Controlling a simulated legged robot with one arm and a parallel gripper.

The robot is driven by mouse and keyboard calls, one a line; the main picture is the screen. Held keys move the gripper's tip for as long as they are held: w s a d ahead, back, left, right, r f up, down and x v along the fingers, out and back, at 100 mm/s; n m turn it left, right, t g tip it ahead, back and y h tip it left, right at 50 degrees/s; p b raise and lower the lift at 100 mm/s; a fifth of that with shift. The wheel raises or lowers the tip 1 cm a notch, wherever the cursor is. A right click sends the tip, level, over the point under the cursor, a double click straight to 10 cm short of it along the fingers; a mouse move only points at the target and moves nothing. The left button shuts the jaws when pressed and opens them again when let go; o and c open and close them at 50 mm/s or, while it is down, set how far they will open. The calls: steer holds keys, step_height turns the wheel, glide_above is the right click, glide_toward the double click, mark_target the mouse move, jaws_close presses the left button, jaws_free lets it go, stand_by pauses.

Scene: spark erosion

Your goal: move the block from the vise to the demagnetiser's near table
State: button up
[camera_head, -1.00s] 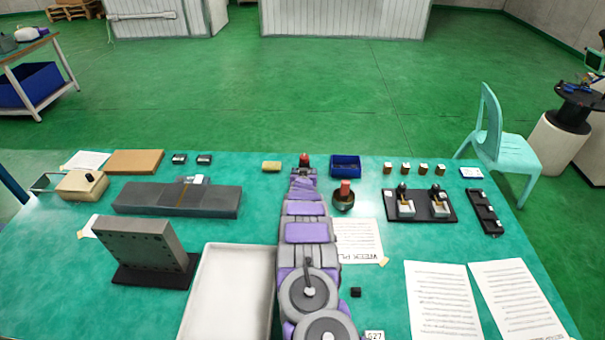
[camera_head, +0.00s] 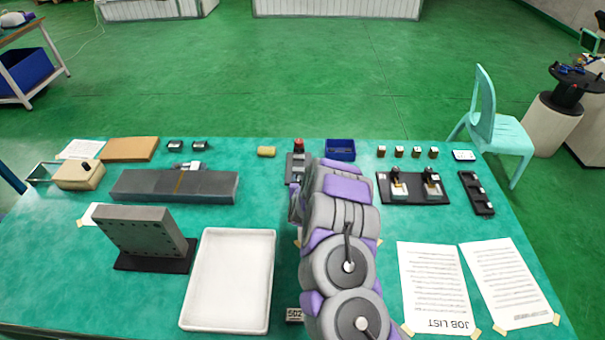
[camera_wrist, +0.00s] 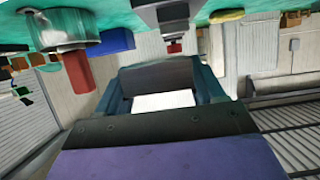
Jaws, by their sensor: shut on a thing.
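In the wrist view, my gripper (camera_wrist: 164,92) is shut on a block (camera_wrist: 165,101) whose face looks white between the two dark fingers. The block is held clear of the table. In the head view my own folded arm hides the gripper and the block. A dark grey fixture with a red top (camera_head: 298,150) stands at the back middle, beyond my arm; it shows beyond the fingers in the wrist view. A long grey bed with a brown strip across its middle (camera_head: 210,187) lies at the left. Which of these is the vise or the demagnetiser I cannot tell for sure.
A white tray (camera_head: 228,325) and an upright drilled plate (camera_head: 142,232) stand front left. A blue bin (camera_head: 341,149), a black fixture board (camera_head: 412,199) and paper sheets (camera_head: 433,285) lie right. A pot with a red handle (camera_wrist: 77,72) shows in the wrist view.

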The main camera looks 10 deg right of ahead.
steer(key=shift+s+r, duration=0.2)
steer(key=shift+s, duration=0.25)
steer(key=shift+s+a+r, duration=0.1)
steer(key=shift+r, duration=0.1)
steer(key=s+r+y, duration=0.1)
steer(key=s+r, duration=0.2)
steer(key=r, duration=0.3)
steer(key=s+r+n+b, duration=0.1)
steer(key=s+r, duration=0.2)
steer(key=r, duration=0.4)
steer(key=s+r+n+y, duration=0.1)
steer(key=s+r, duration=0.2)
steer(key=r, duration=0.3)
steer(key=shift+r+y, duration=0.25)
steer(key=shift+y, duration=0.05)
